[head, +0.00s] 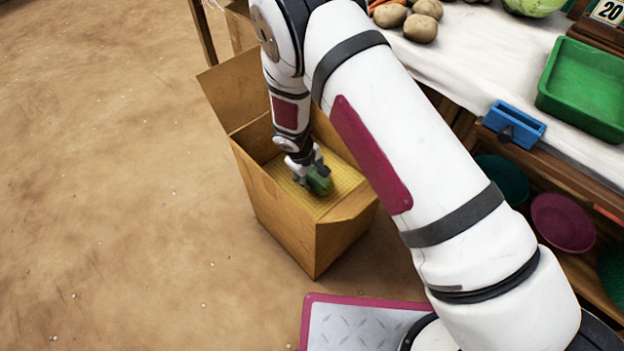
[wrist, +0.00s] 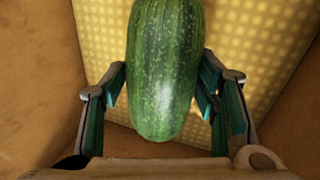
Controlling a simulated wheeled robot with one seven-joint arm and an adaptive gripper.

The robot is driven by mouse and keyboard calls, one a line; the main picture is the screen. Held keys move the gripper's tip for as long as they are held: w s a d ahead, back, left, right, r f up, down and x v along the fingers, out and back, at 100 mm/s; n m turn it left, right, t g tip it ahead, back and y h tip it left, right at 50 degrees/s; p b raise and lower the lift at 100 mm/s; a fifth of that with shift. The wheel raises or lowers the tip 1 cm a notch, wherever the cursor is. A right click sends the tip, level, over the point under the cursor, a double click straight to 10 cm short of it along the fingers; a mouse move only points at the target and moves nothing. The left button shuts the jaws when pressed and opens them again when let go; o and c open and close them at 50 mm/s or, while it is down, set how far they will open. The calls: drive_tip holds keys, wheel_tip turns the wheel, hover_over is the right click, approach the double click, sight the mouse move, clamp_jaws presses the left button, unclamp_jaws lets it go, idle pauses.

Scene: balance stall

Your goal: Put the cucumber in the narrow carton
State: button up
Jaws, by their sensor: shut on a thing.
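The cucumber (wrist: 165,70) is dark green with pale flecks and fills the middle of the wrist view. It also shows small and partly hidden in the head view (head: 319,183). My gripper (head: 308,168) is shut on it, with a finger on each side in the wrist view (wrist: 165,95). The cardboard carton (head: 282,222) stands open on the floor with its flaps out. My gripper and the cucumber are inside its opening, over a yellow dotted bottom. Whether the cucumber touches the bottom cannot be told.
A stall table (head: 480,60) with a white cloth stands right of the carton, with potatoes (head: 421,27), a green tray (head: 590,85) and a blue item (head: 514,124). Bowls (head: 563,221) sit on a shelf below. Bare floor lies to the left.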

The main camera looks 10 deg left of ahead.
drive_tip(key=shift+f+b, duration=0.3)
drive_tip(key=shift+f, duration=0.85)
drive_tip(key=shift+f, duration=0.15)
drive_tip(key=o, duration=1.5)
drive_tip(key=shift+c, duration=0.2)
drive_tip(key=p+v, duration=0.4)
drive_tip(key=v, duration=0.8)
